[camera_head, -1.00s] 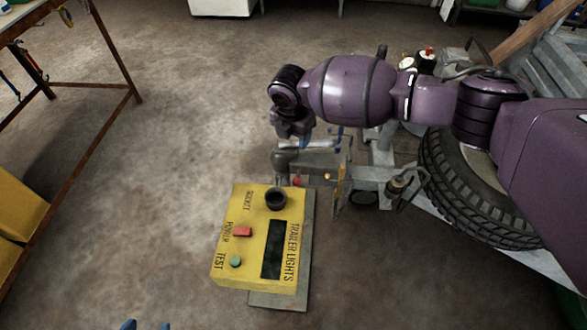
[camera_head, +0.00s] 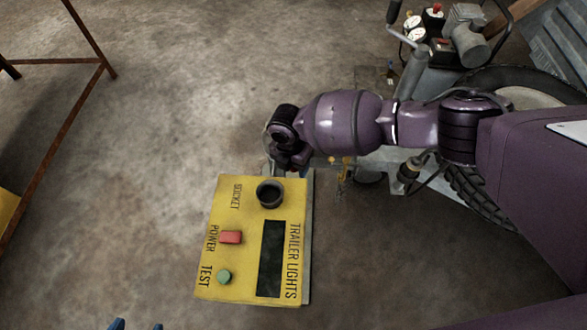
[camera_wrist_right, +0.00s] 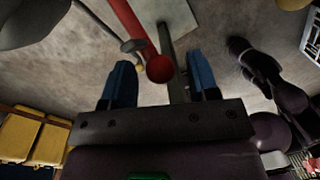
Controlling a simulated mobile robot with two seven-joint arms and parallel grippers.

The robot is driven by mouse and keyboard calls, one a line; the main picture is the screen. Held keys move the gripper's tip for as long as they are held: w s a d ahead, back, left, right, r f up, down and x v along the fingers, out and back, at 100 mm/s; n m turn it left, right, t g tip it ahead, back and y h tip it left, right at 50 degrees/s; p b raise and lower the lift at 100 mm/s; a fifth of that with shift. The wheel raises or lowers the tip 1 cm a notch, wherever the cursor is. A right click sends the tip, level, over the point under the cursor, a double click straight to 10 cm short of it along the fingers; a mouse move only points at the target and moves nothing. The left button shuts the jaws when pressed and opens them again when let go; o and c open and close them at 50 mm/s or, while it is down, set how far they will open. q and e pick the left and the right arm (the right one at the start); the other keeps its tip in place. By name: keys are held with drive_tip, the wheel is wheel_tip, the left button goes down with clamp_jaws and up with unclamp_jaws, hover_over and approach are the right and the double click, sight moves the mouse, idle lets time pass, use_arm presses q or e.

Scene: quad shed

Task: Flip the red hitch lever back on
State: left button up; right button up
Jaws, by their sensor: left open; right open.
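The red lever (camera_wrist_right: 128,28) shows in the right wrist view, coming down from the top edge to a round red knob (camera_wrist_right: 160,68). My right gripper (camera_wrist_right: 163,84) is open, with one blue finger on each side of the knob. No contact is visible, and I cannot tell the depth between knob and fingers. In the head view my right wrist (camera_head: 288,140) hangs over the front of the grey trailer hitch, hiding the lever and the right fingertips. My left gripper (camera_head: 138,325) shows only as two blue, parted tips at the bottom edge.
A yellow trailer-lights box (camera_head: 230,255) with a socket, red power switch and green button stands just in front of the hitch. A trailer tyre (camera_head: 480,195) and a compressor with gauges (camera_head: 440,30) are at the right. Open concrete floor lies left.

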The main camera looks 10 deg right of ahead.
drive_tip(key=shift+d+f+b, duration=0.1)
drive_tip(key=shift+f+b, duration=0.25)
drive_tip(key=shift+f, duration=1.15)
clamp_jaws()
